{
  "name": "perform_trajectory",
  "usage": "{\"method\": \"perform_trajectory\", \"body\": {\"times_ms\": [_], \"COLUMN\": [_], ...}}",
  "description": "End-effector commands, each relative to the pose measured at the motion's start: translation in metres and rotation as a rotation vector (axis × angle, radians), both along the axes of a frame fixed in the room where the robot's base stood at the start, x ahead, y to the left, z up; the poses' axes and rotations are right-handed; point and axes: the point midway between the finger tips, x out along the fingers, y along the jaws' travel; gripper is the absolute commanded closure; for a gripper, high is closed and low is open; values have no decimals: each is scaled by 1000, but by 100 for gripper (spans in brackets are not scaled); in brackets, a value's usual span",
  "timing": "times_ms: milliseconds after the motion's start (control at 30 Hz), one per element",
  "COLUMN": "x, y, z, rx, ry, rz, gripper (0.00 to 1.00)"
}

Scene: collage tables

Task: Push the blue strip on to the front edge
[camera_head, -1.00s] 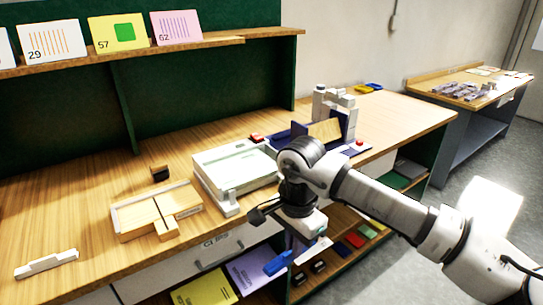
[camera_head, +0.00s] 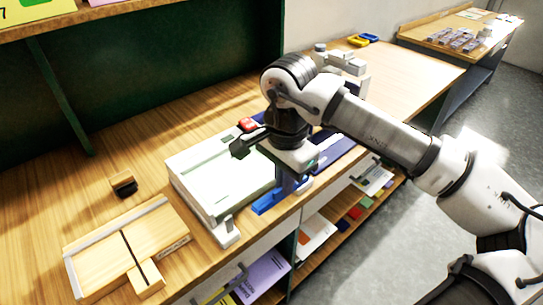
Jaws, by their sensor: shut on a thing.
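The blue strip (camera_head: 266,204) is a short bright blue bar at the front of the bench, by the right end of the pale green-topped white machine (camera_head: 205,160). My gripper (camera_head: 287,188) points down and is shut on the strip. Part of the strip is hidden by the gripper. I cannot tell whether the strip touches any edge. A dark blue machine (camera_head: 338,147) stands just right of the gripper, partly hidden behind my arm.
A wooden jig (camera_head: 95,260) with a metal rail sits at front left, a small wood-and-black block (camera_head: 123,184) behind it. A red object (camera_head: 248,125) is behind the white machine. Shelves below hold papers and coloured items (camera_head: 355,213).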

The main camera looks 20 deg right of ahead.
Motion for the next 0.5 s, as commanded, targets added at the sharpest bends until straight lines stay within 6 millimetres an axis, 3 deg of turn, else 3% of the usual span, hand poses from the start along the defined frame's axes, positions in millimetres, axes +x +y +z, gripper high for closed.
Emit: {"method": "perform_trajectory", "body": {"times_ms": [500], "x": [5], "y": [2], "z": [-10], "rx": [2], "ry": [1], "rz": [0], "gripper": [100]}}
